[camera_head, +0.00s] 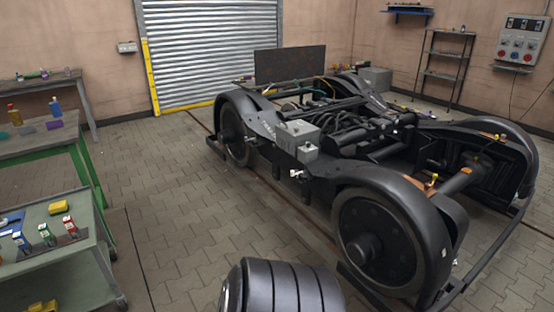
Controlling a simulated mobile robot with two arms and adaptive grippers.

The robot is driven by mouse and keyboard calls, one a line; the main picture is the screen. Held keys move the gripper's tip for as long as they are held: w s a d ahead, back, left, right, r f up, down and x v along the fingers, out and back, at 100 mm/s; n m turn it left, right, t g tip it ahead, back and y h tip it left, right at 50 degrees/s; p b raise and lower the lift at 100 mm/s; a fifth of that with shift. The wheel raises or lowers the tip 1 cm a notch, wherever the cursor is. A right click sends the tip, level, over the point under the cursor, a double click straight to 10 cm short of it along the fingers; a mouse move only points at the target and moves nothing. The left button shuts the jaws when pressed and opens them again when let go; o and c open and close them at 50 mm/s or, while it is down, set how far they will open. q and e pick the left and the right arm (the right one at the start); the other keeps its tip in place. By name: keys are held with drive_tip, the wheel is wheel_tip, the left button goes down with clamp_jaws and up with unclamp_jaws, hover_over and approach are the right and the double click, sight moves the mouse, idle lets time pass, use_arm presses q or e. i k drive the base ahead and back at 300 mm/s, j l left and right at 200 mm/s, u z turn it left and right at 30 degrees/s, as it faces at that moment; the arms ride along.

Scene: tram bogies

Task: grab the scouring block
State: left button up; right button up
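I cannot tell for certain which thing is the scouring block. Small block-shaped things show at the left: a yellow block (59,207) on the grey-topped cart, another yellow piece (43,307) on the cart's lower level, and a purple block (54,125) on the green-framed table. They are too small to identify surely. Neither of my grippers is in view.
The cart (70,240) also holds several small bottles (46,234). The green-framed table (65,143) stands behind it. A large black bogie (370,165) fills the right half. Paved floor (165,200) is clear between cart and bogie.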

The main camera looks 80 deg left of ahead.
sight(61, 207)
drive_tip(key=u, duration=4.25)
drive_tip(key=i+j+z, duration=0.2)
drive_tip(key=z, duration=0.2)
drive_tip(key=i+j+z, duration=0.15)
drive_tip(key=j+z, duration=0.3)
drive_tip(key=i+j+z, duration=0.15)
drive_tip(key=z, duration=0.25)
drive_tip(key=j+z, duration=0.4)
drive_tip(key=j, duration=0.05)
